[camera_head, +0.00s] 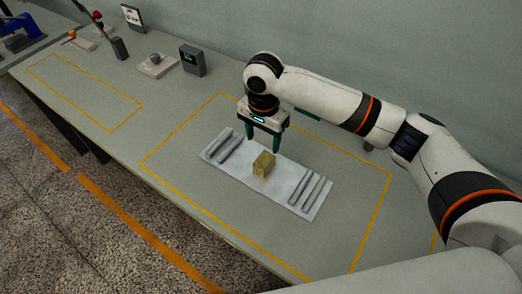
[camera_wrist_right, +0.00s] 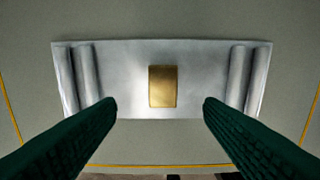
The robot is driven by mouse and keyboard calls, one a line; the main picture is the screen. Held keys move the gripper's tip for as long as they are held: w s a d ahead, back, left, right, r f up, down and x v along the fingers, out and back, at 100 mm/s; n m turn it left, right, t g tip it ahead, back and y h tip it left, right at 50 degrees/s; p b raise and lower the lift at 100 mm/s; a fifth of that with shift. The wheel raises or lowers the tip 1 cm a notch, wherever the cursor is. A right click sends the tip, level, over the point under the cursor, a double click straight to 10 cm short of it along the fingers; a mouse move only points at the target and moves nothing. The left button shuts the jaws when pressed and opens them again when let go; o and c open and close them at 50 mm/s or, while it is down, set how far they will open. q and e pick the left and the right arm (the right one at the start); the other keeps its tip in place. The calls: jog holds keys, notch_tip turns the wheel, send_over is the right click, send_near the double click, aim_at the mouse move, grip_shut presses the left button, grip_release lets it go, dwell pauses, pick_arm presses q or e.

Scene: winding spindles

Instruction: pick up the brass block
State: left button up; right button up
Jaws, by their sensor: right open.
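The brass block (camera_head: 263,164) sits on a light grey plate (camera_head: 287,179) between grey rods. In the right wrist view the brass block (camera_wrist_right: 163,86) lies near the middle of the plate (camera_wrist_right: 205,70), between and beyond the two fingertips. My right gripper (camera_head: 262,143) is open and empty, with its dark green fingers pointing down, above the back side of the plate. The right gripper's fingers also show in the right wrist view (camera_wrist_right: 160,105), spread wide apart on either side of the block's line. My left gripper is not in view.
Grey rods (camera_head: 225,148) lie at the plate's left end and more rods (camera_head: 307,189) at its right end. A dark box (camera_head: 192,60) and a small pale-based device (camera_head: 155,64) stand at the back left. The outlined area around the plate is clear.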

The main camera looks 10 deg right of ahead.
aim_at(264, 159)
jog(key=f, duration=0.2)
jog(key=s+f, duration=0.1)
jog(key=f, duration=0.1)
jog(key=shift+w+f, duration=0.15)
jog(key=shift+f, duration=0.2)
jog(key=shift+w+f+p, duration=0.1)
jog(key=shift+f+p, duration=0.2)
jog(key=f, duration=0.4)
jog(key=shift+w+d+f+p, duration=0.1)
jog(key=shift+d+f+p, duration=0.1)
jog(key=shift+p, duration=0.2)
jog(key=shift+f, duration=0.2)
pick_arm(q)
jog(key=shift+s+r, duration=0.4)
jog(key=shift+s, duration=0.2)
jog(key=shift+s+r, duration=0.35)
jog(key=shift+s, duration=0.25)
pick_arm(e)
jog(key=c, duration=1.3)
